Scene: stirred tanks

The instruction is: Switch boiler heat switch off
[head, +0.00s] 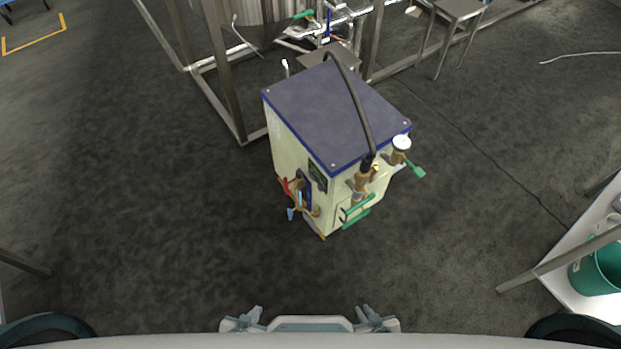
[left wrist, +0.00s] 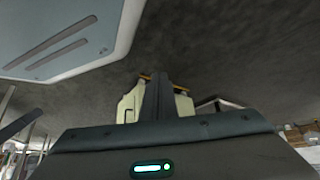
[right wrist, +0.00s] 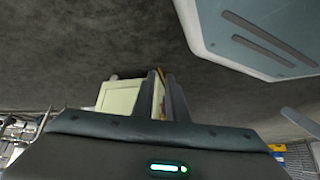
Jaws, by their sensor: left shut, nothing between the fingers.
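The boiler (head: 330,110) is a cream cabinet with a blue-edged grey top, standing on the floor ahead of me in the head view. A small dark control panel (head: 318,176) is on its left-facing side. The heat switch is too small to tell there. In the left wrist view, the boiler (left wrist: 130,103) shows beyond my left gripper (left wrist: 159,76), which is shut and empty. In the right wrist view, the boiler (right wrist: 118,96) shows beyond my right gripper (right wrist: 161,72), whose fingers are slightly apart and empty. Both grippers are well short of the boiler.
A black hose arches over the boiler top. Red and blue handles (head: 290,212), green-handled valves (head: 357,210) and a round gauge (head: 401,143) stick out. A metal frame (head: 222,75) stands behind. A green bucket (head: 598,270) is at right. Floor left is clear.

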